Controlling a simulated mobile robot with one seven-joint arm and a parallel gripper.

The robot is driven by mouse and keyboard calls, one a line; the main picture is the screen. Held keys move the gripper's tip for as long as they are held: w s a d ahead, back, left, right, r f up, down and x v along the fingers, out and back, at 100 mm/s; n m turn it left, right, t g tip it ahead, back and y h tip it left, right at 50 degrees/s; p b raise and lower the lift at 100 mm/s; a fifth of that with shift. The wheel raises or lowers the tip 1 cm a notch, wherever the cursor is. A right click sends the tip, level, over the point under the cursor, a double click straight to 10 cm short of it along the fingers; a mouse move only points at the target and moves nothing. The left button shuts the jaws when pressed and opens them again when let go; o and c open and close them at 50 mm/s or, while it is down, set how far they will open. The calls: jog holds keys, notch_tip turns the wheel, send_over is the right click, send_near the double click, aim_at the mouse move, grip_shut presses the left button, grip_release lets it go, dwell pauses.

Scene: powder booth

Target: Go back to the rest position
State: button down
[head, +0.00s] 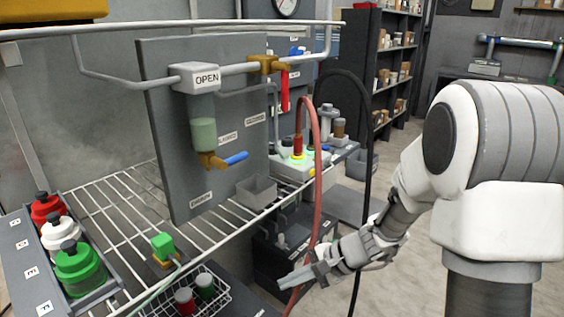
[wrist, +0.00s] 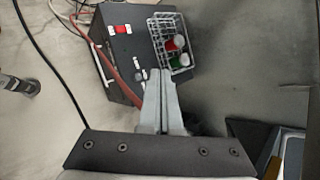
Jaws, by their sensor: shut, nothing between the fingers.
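My gripper (head: 300,274) is at the lower middle of the head view, at the end of my white and grey arm. It points left and is in front of the wire shelf. Its fingers also show in the wrist view (wrist: 161,75), lying together with nothing between them. In the head view the gripper is close to a red hose (head: 318,165) and a black cable (head: 367,130); I cannot tell whether it touches them.
A grey panel with valves (head: 165,110) and an "OPEN" sign stands on the wire shelf. Red, white and green bottles (head: 80,266) sit in a rack at left. A wire basket (head: 222,299) holds red and green jars. Bare floor (wrist: 245,60) lies beside the basket in the wrist view.

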jog(key=s+d+r+n+t+h, duration=0.2)
jog(key=s+d+r+n+h, duration=0.35)
jog(key=s+r, duration=0.35)
jog(key=s+d+r+n+t+h, duration=0.2)
jog(key=s+d+r+n+h, duration=0.2)
jog(key=s+d+r+n, duration=0.4)
notch_tip(320, 180, up, 21)
jog(key=s+a+m+p, duration=0.1)
jog(key=m+p, duration=0.1)
jog(key=p, duration=1.8)
jog(key=shift+r+p, duration=0.15)
jog(key=shift+p, duration=0.15)
jog(key=shift+a, duration=0.2)
